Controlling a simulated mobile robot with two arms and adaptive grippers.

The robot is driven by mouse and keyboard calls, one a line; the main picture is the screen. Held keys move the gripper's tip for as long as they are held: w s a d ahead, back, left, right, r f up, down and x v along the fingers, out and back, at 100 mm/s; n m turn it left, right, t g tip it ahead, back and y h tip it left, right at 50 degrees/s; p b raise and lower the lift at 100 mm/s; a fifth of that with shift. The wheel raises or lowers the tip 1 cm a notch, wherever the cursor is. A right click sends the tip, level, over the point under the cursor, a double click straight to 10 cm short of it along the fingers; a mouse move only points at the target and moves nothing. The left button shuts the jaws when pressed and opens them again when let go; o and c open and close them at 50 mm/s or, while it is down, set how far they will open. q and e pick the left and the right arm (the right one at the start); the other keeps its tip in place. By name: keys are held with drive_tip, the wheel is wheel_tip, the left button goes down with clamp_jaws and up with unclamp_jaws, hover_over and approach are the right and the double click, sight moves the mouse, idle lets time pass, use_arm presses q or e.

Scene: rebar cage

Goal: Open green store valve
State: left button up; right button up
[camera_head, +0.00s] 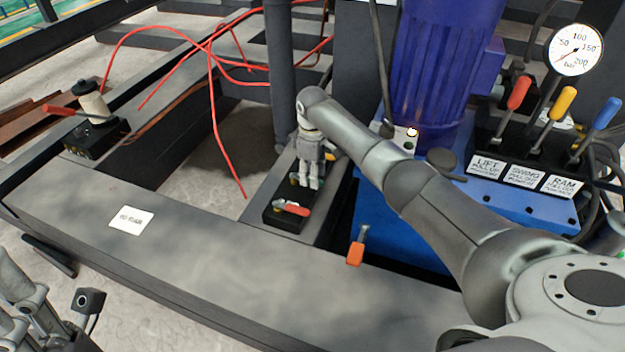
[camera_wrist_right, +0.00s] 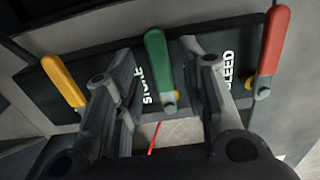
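The green store valve handle (camera_wrist_right: 158,62) stands upright in the right wrist view, beside the "STORE" lettering on a dark valve block (camera_head: 285,216). My right gripper (camera_wrist_right: 160,72) is open, with one finger on each side of the green handle. Gaps show between handle and fingers. In the head view the right gripper (camera_head: 310,180) points down over the block and mostly hides the green handle. A yellow handle (camera_wrist_right: 63,80) is to the left and a red handle (camera_wrist_right: 273,42) is to the right, near "BLEED". Parts of my left gripper (camera_head: 25,300) show at the lower left; its fingertips are unclear.
An orange-handled lever (camera_head: 356,250) is right of the valve block. A blue motor (camera_head: 440,70), a pressure gauge (camera_head: 577,50) and red, yellow and blue levers (camera_head: 555,110) stand at the right. Red hoses (camera_head: 215,100) cross the frame's opening. The front beam (camera_head: 230,250) is mostly clear.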

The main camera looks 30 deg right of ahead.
drive_tip(key=shift+f, duration=0.45)
clamp_jaws()
